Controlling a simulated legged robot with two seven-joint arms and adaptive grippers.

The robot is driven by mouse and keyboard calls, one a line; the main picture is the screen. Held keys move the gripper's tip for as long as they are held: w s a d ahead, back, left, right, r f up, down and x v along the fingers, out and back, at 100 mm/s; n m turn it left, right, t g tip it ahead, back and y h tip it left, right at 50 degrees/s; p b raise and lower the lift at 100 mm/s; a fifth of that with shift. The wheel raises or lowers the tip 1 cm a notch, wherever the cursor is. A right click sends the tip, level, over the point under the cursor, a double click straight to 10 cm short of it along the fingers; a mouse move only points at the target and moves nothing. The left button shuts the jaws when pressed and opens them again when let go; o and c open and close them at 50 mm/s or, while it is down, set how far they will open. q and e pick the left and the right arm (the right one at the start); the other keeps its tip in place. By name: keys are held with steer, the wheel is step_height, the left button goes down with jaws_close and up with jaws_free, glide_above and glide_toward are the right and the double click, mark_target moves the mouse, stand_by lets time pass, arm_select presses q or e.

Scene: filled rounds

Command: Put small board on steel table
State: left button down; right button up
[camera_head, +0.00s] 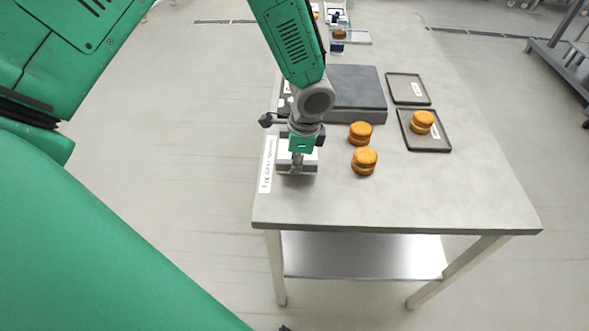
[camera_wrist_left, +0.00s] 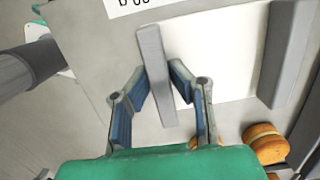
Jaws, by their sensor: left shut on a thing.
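The small board (camera_wrist_left: 215,60) looks white with grey raised bars at two sides in the left wrist view. In the head view it (camera_head: 311,157) is at the near left part of the steel table (camera_head: 440,195), partly hidden by my left gripper (camera_head: 297,163). In the left wrist view my left gripper (camera_wrist_left: 160,85) has its fingers on both sides of one grey bar and is shut on it. I cannot tell whether the board touches the table top. My right gripper is not in view.
Two filled rounds (camera_head: 361,133) (camera_head: 364,161) stand right of the gripper. A dark tray (camera_head: 436,147) holds another round (camera_head: 423,122), with an empty tray (camera_head: 408,88) behind. A grey block (camera_head: 357,87) and a bottle (camera_head: 337,47) stand farther back. The front right table top is clear.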

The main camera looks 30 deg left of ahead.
arm_select(q)
steer(key=shift+s+d+f, duration=0.1)
steer(key=shift+d+f, duration=0.15)
steer(key=shift+f, duration=0.35)
steer(key=shift+d+f, duration=0.2)
steer(key=shift+f, duration=0.65)
steer(key=c, duration=1.8)
jaws_free()
steer(key=shift+a, duration=0.2)
steer(key=o, duration=0.3)
steer(key=shift+a, duration=0.2)
steer(key=shift+o, duration=0.2)
steer(key=shift+a+f, duration=0.1)
steer(key=shift+a, duration=0.15)
steer(key=shift+d+r, duration=0.15)
steer(key=shift+r, duration=0.05)
steer(key=r, duration=0.2)
steer(key=d+r, duration=0.1)
steer(key=r, duration=0.3)
steer(key=shift+w+d, duration=0.35)
step_height(320, 180, up, 4)
steer(key=shift+w+r, duration=0.1)
steer(key=shift+r, duration=0.05)
steer(key=shift+a+r, duration=0.2)
steer(key=shift+r, duration=0.4)
steer(key=shift+d, duration=0.1)
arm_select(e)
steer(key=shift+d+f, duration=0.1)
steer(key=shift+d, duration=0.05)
